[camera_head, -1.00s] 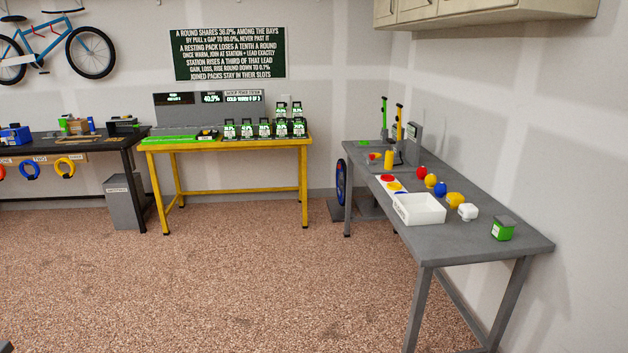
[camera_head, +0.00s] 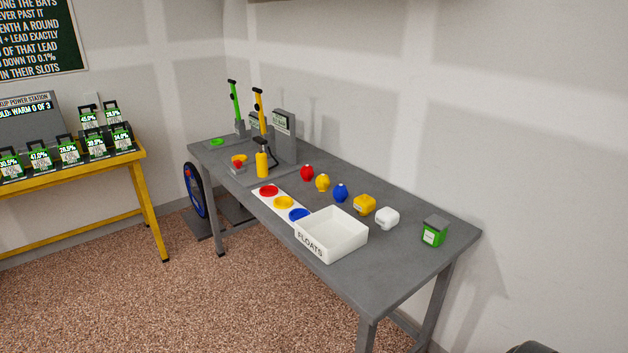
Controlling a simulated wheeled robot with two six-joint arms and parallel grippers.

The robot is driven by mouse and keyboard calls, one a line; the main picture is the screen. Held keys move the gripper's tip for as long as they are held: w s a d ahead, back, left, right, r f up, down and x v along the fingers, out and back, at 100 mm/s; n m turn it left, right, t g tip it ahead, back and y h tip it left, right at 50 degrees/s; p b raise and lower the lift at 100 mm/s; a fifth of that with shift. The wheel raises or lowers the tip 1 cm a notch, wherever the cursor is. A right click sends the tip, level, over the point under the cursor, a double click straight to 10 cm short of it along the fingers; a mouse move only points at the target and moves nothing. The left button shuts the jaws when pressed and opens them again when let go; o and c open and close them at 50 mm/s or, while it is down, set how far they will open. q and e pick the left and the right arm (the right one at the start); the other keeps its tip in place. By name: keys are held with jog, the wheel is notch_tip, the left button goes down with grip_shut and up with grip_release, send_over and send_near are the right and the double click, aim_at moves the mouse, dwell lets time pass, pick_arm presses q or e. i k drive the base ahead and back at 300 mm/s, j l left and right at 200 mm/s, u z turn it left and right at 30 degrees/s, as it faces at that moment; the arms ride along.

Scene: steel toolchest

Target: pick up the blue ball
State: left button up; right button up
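The blue ball (camera_head: 341,192) sits on the grey workbench (camera_head: 405,269), behind the white tray and the coloured discs. It stands in a row with a yellow ball (camera_head: 323,182) and a red ball (camera_head: 307,172) to its left, apart from each other. A yellow block-like item (camera_head: 364,204) lies just to its right. Neither of my grippers can be made out in the view. A dark shape at the bottom right edge is too cut off to tell.
A white tray marked FLOATS (camera_head: 331,236) stands at the bench's front edge. Beside it lies a strip with red, yellow and blue discs (camera_head: 284,202). A white item (camera_head: 387,217) and a green block (camera_head: 434,231) are to the right. A yellow pump (camera_head: 262,164) stands left. Floor in front is clear.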

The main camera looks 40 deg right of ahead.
aim_at(340, 194)
jog(key=i, duration=1.7)
jog(key=i+z, duration=0.15)
jog(key=i, duration=0.3)
jog(key=i+j+z, duration=0.15)
jog(key=i, duration=0.3)
jog(key=i+j+z, duration=0.15)
jog(key=i, duration=0.3)
jog(key=z, duration=1.9)
